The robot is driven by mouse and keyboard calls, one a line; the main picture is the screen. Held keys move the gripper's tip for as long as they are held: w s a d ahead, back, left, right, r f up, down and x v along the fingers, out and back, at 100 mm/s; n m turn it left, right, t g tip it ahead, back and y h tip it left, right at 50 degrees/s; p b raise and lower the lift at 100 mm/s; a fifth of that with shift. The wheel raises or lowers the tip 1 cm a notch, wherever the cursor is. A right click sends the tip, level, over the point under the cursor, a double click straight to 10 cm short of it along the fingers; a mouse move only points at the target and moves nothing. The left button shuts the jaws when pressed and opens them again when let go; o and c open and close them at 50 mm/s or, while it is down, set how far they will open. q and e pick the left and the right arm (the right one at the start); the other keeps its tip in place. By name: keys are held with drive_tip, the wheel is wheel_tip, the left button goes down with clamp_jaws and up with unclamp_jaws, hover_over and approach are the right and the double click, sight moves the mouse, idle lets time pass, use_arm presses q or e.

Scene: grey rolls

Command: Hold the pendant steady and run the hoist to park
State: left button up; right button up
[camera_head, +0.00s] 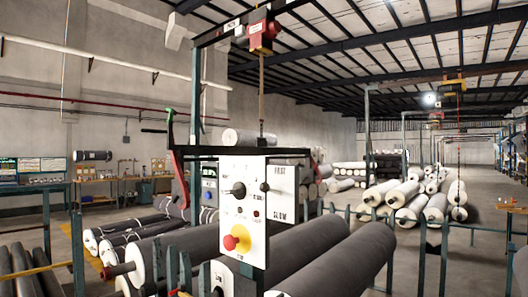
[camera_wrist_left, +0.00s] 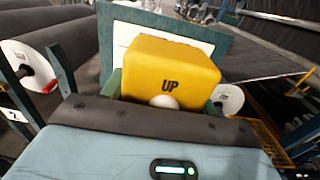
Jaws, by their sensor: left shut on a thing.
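A white plate with a green border stands behind the block. I cannot tell how the block joins the panel. My right gripper is out of view.
Large grey rolls (camera_head: 340,262) lie on racks with green posts close below and behind the panel. More rolls (camera_head: 408,195) are stacked at the right. A workbench (camera_head: 115,183) stands by the left wall. Floor shows between the racks.

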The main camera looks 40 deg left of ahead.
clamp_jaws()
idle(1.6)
